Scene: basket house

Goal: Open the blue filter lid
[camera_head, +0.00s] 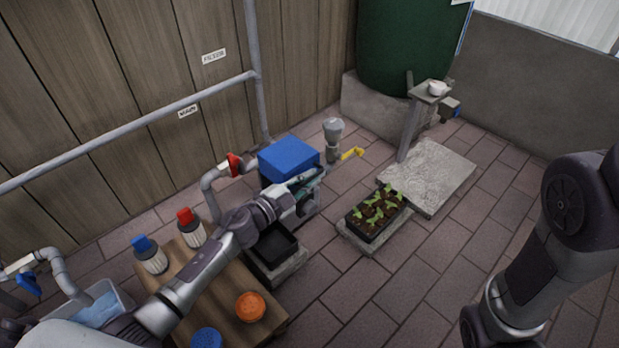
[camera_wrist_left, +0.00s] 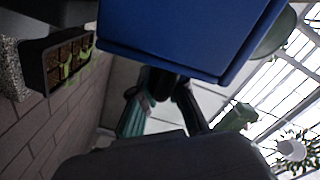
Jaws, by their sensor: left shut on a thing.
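The blue filter lid (camera_head: 288,157) sits on top of the grey filter box (camera_head: 306,212), beside the wall pipe. It looks closed in the head view. My left gripper (camera_head: 318,176) reaches in from the left, with its fingers at the lid's front edge. In the left wrist view the blue lid (camera_wrist_left: 190,35) fills the top, and my left gripper (camera_wrist_left: 165,95) is shut at its edge, on a small dark part that looks like the lid's handle. The fingers hide most of that part. My right arm shows at the right of the head view, but its gripper is out of view.
A wooden table (camera_head: 268,327) at the lower left holds bottles with blue and red caps and an orange lid. A black tray (camera_head: 276,245) stands below my left arm. A seedling planter (camera_head: 376,214) stands to the right. A pipe with a red valve (camera_head: 234,164) is close left of the lid.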

